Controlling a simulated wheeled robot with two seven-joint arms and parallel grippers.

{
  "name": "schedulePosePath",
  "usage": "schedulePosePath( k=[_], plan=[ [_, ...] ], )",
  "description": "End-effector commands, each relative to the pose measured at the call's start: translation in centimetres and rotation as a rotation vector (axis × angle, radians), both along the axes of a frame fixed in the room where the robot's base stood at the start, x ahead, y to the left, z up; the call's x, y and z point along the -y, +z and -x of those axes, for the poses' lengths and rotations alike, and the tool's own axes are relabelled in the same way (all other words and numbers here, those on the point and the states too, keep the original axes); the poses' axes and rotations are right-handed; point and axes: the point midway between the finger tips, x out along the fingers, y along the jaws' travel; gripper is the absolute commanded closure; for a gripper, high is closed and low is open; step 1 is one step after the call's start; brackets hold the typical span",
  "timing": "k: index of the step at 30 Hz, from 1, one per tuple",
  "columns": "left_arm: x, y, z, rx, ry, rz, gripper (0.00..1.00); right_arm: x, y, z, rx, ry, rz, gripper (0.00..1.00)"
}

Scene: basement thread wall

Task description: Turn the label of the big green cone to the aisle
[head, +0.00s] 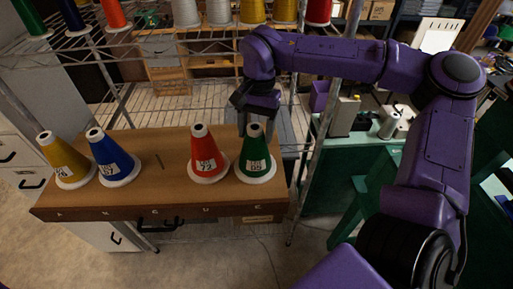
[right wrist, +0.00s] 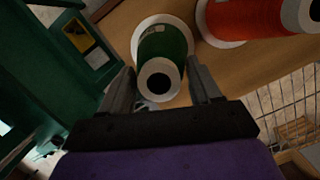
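The big green cone (head: 256,158) stands upright on a white base at the right end of the wooden shelf board (head: 163,205). Its white label faces the front of the board in the head view. My right gripper (head: 257,112) is above and behind the cone's top, pointing down. In the right wrist view the green cone (right wrist: 163,55) lies between the two spread fingers of the gripper (right wrist: 160,88), with a gap at each side. My left gripper is not in view.
A red cone (head: 203,155) stands close to the left of the green one. A blue cone (head: 112,158) and a yellow cone (head: 65,162) stand at the left end. Wire shelving (head: 130,95) rises behind. The board between blue and red is mostly clear.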

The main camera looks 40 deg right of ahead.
Motion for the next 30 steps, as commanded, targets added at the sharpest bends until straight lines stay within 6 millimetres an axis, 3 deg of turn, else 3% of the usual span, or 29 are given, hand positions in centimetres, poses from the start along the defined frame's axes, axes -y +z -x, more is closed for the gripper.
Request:
schedulePosePath(
  k=[2, 12, 24, 30],
  plan=[
    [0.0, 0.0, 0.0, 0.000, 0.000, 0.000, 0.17, 0.0, 0.0, 0.0, 0.000, 0.000, 0.000, 0.16],
    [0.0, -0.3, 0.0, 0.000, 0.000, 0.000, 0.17, 0.1, 0.4, -0.1, 0.001, -0.002, 0.002, 0.16],
    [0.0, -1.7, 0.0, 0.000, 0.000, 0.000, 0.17, 1.5, 8.9, -1.2, 0.002, -0.002, 0.002, 0.16],
    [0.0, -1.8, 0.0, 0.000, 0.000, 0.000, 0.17, 1.7, 10.3, -1.3, 0.000, 0.000, 0.000, 0.16]
  ],
)
